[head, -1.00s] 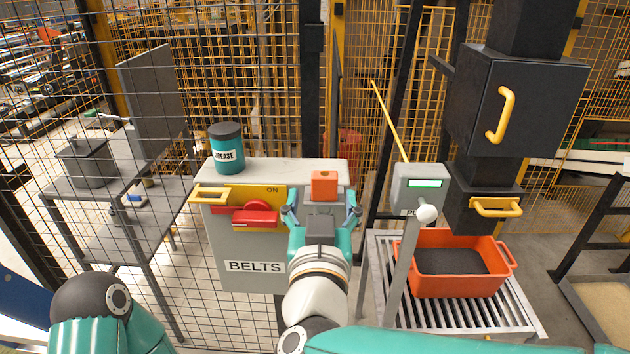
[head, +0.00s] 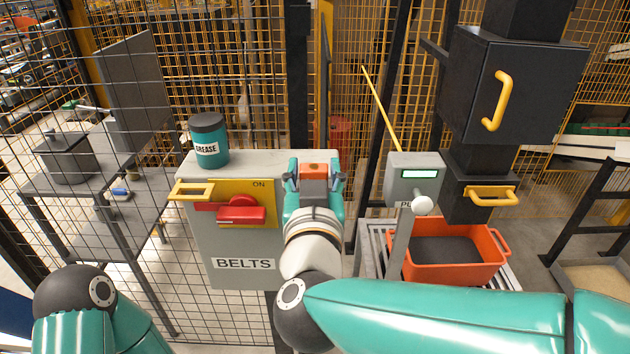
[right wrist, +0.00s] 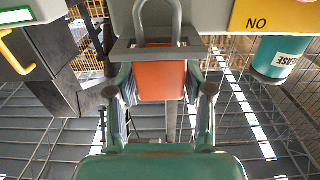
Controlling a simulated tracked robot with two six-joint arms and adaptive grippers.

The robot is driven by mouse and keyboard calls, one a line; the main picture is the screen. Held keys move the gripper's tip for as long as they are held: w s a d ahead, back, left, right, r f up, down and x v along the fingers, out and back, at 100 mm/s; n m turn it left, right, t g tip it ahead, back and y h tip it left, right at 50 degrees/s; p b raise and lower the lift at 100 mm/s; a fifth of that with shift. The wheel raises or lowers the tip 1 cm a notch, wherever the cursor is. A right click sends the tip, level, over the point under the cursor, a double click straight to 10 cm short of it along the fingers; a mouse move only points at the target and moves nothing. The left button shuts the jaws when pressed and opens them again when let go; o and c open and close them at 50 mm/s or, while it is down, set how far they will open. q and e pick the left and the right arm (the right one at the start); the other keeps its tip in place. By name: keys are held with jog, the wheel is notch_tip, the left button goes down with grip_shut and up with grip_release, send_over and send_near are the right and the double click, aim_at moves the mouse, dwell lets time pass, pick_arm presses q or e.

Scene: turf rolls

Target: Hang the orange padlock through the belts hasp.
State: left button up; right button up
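The orange padlock (head: 314,169) is at the right end of the top of the grey BELTS cabinet. In the right wrist view its orange body (right wrist: 160,80) and grey shackle (right wrist: 158,15) show at a dark grey bracket (right wrist: 125,50). My right gripper (head: 314,181) is at the padlock, with one finger on each side. In the right wrist view gaps show between the fingers (right wrist: 159,92) and the body, so it looks open. A yellow loop (head: 192,191), seemingly the belts hasp, sticks out left of the red handle (head: 241,210). My left gripper is out of view.
A teal grease tin (head: 209,140) stands on the cabinet top (head: 262,160). A grey box with a green display (head: 416,178) stands on a post to the right. An orange crate (head: 480,262) sits on a slatted stand behind my right arm. Wire fencing surrounds the area.

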jog(key=c, duration=0.7)
jog(key=shift+r, duration=0.2)
jog(key=shift+c, duration=0.2)
